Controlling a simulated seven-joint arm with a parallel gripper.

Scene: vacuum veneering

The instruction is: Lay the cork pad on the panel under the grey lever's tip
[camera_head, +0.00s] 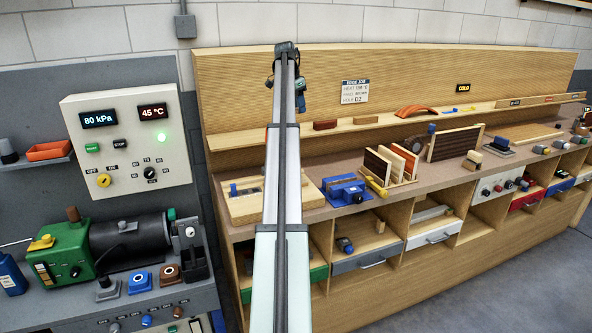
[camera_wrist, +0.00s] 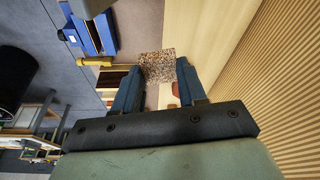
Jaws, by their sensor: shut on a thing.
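My gripper (camera_wrist: 159,70) is shut on the speckled brown cork pad (camera_wrist: 157,64) in the wrist view. The pad sits between the tips of the two blue fingers, clear of any surface. In the head view my gripper (camera_head: 287,85) is high in front of the bench's back panel, at the far end of my arm; the pad cannot be made out there. A pale wooden panel (camera_head: 250,209) lies on the bench left of my arm, with a small blue and grey fitting (camera_head: 240,191) on it. I cannot make out the grey lever's tip; my arm covers part of this area.
A blue vice-like device (camera_head: 345,190) stands right of my arm, near a yellow cylinder (camera_head: 376,187) and a rack of upright boards (camera_head: 393,163). A narrow shelf (camera_head: 360,118) runs along the back panel. A control box (camera_head: 128,140) and green machine (camera_head: 66,252) are at left.

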